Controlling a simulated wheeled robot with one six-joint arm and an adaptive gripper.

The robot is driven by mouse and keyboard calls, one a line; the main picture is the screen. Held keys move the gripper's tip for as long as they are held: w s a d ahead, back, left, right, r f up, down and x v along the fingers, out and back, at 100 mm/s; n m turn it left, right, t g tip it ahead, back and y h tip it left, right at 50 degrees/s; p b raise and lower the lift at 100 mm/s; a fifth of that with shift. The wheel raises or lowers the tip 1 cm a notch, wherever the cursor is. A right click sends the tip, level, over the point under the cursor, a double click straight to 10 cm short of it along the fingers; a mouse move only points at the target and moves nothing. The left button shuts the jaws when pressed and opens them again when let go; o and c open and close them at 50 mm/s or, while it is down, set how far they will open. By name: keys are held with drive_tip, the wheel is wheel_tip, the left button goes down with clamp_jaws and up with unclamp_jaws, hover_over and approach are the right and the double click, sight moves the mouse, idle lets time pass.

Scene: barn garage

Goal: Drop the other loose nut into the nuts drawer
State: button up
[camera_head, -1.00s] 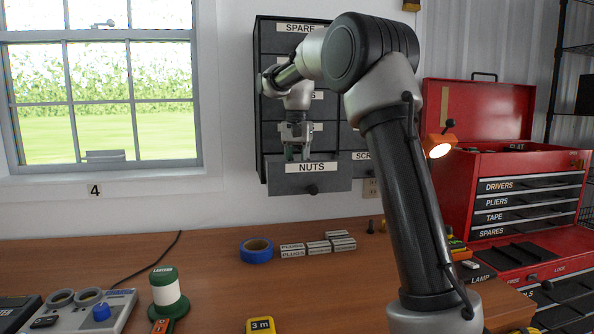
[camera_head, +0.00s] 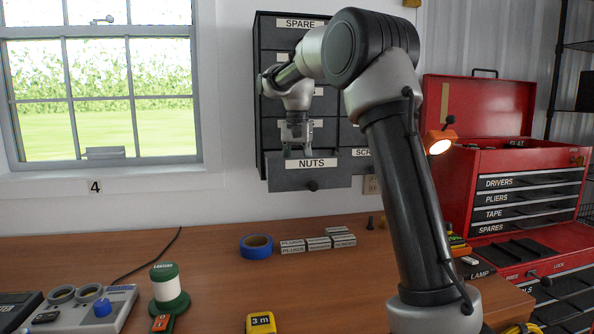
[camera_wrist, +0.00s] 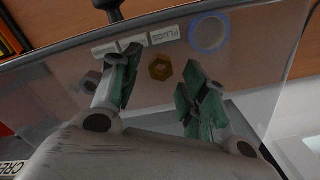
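The nuts drawer (camera_head: 290,180) is pulled out of the dark wall cabinet, its front labelled NUTS. My gripper (camera_head: 298,152) points down over it, its fingertips partly behind the drawer front. In the wrist view my gripper (camera_wrist: 158,88) has its two green-padded fingers spread apart. A brass-coloured nut (camera_wrist: 160,69) shows between and beyond the fingertips, apparently clear of both. A greyish nut (camera_wrist: 91,81) shows beside the left finger. The drawer floor looks see-through. I cannot tell whether the brass nut rests on it or is still above it.
Blue tape (camera_head: 256,246) and several small PLUGS boxes (camera_head: 318,244) are on the bench below the drawer. A red toolbox (camera_head: 525,190) stands at right. A green and white lantern (camera_head: 167,288) and a yellow tape measure (camera_head: 261,323) are near the front.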

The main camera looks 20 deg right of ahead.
drive_tip(key=shift+r, duration=0.1)
wheel_tip(320, 180, up, 13)
drive_tip(key=s+n+t, duration=0.1)
drive_tip(key=s+n, duration=0.1)
drive_tip(key=s, duration=0.8)
drive_tip(key=s+d+f+n+t, duration=0.1)
drive_tip(key=s+f+n, duration=0.2)
drive_tip(key=s+f, duration=0.6)
drive_tip(key=s+d+f+n+t, duration=0.1)
drive_tip(key=s+f+n+t, duration=0.1)
drive_tip(key=s+f, duration=0.8)
drive_tip(key=s+n, duration=0.1)
drive_tip(key=s, duration=0.5)
drive_tip(key=shift+s+f, duration=0.15)
drive_tip(key=shift+s, duration=0.05)
